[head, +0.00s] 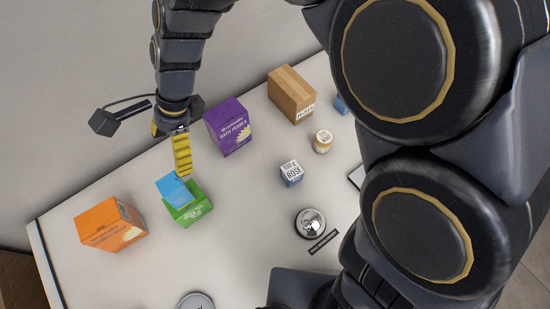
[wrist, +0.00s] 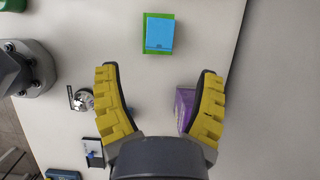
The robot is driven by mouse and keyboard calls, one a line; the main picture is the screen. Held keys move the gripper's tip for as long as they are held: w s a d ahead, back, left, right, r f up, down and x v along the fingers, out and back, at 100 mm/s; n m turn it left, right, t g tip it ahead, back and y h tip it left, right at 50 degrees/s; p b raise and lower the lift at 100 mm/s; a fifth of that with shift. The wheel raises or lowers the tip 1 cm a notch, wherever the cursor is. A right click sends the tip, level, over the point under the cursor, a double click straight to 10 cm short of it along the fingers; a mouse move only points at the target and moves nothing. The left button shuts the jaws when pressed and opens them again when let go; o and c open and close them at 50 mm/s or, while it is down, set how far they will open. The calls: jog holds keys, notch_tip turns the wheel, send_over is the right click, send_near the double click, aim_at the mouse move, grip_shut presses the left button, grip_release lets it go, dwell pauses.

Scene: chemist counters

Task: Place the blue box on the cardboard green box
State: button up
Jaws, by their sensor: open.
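A light blue box (head: 173,188) rests on top of the green cardboard box (head: 192,211) on the counter, toward its far-left side in the head view. In the wrist view the blue box (wrist: 159,34) lies over the green box (wrist: 149,52), with green showing around its edges. My gripper (head: 183,172) is just beyond the two boxes in the head view. In the wrist view my gripper (wrist: 159,70) has its yellow fingers spread wide with nothing between the tips. The blue box lies past the fingertips, apart from them.
An orange box (head: 108,225) stands left of the green box, and a purple box (head: 228,127) to its right. A brown carton (head: 290,95), a small jar (head: 322,141), a small blue-and-white box (head: 291,174) and a round tin (head: 310,222) stand farther right. Counter between them is clear.

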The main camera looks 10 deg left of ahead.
jog(key=d+r+n+t+h, duration=0.1)
jog(key=d+r+n, duration=0.1)
jog(key=d, duration=0.6)
jog(key=d+r+n, duration=0.2)
jog(key=d+r, duration=0.1)
jog(key=d, duration=0.4)
jog(key=s+d+n+h, duration=0.1)
jog(key=s+d+n, duration=0.1)
jog(key=s+d, duration=0.2)
jog(key=s+d+r+n+h, duration=0.1)
jog(key=s+d+n, duration=0.2)
jog(key=d, duration=0.8)
jog(key=shift+s+d+r, duration=0.3)
jog(key=shift+s, duration=0.65)
